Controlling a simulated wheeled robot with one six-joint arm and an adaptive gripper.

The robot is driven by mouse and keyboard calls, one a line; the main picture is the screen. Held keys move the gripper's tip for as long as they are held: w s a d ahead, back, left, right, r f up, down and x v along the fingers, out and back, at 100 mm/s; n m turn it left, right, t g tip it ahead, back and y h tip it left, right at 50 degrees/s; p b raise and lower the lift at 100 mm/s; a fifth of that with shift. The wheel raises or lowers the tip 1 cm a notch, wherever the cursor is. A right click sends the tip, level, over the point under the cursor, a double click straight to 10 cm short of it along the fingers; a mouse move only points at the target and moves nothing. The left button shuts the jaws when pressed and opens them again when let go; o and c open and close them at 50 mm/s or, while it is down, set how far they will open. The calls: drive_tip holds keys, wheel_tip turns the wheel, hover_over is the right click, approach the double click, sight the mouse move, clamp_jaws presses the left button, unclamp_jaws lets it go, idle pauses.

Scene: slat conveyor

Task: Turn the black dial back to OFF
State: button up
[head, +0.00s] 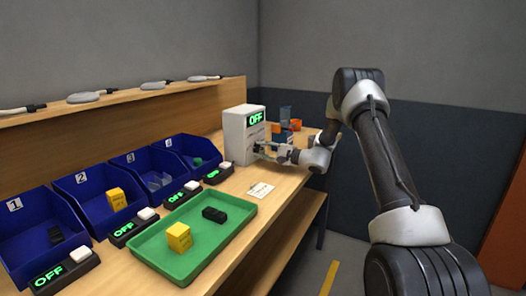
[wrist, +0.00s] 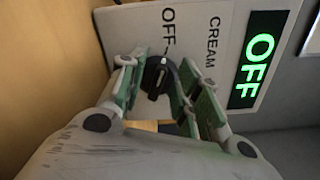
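The black dial (wrist: 158,77) sits on the front of a white box (head: 236,135). Its pale mark points toward the printed word OFF, and CREAM is printed beside it. The box's display (wrist: 257,59) reads a green OFF, also seen in the head view. My gripper (wrist: 161,82) is open at the box front, one finger on each side of the dial. The fingers look very near the dial's rim; I cannot tell whether they touch it. In the head view my gripper (head: 266,151) hides the dial.
Blue numbered bins (head: 90,185) line the bench at left, with small switch boxes showing green text in front. A green tray (head: 157,256) holds a yellow block (head: 179,237) and a black block (head: 214,214). A paper card (head: 260,189) lies near the box.

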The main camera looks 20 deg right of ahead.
drive_tip(key=v, duration=1.2)
drive_tip(key=s+a+r+n+g+h, duration=0.1)
drive_tip(key=s+a+r+n+g, duration=0.4)
drive_tip(key=s, duration=0.6)
drive_tip(key=s+a+r+n+g+h, duration=0.1)
drive_tip(key=s+a+r+n+g, duration=0.25)
drive_tip(key=s+a+r, duration=0.55)
drive_tip(key=s+d+n+h, duration=0.1)
drive_tip(key=s+d+h, duration=0.2)
drive_tip(key=s+d, duration=0.2)
drive_tip(key=s+d+r+n+h, duration=0.1)
drive_tip(key=s+d+h, duration=0.3)
drive_tip(key=s, duration=0.8)
drive_tip(key=s+d+n+h, duration=0.3)
drive_tip(key=s+d, duration=0.2)
drive_tip(key=s, duration=0.4)
drive_tip(key=shift+s+d+r+h, duration=0.15)
drive_tip(key=shift+d+h, duration=0.15)
drive_tip(key=shift+h, duration=0.1)
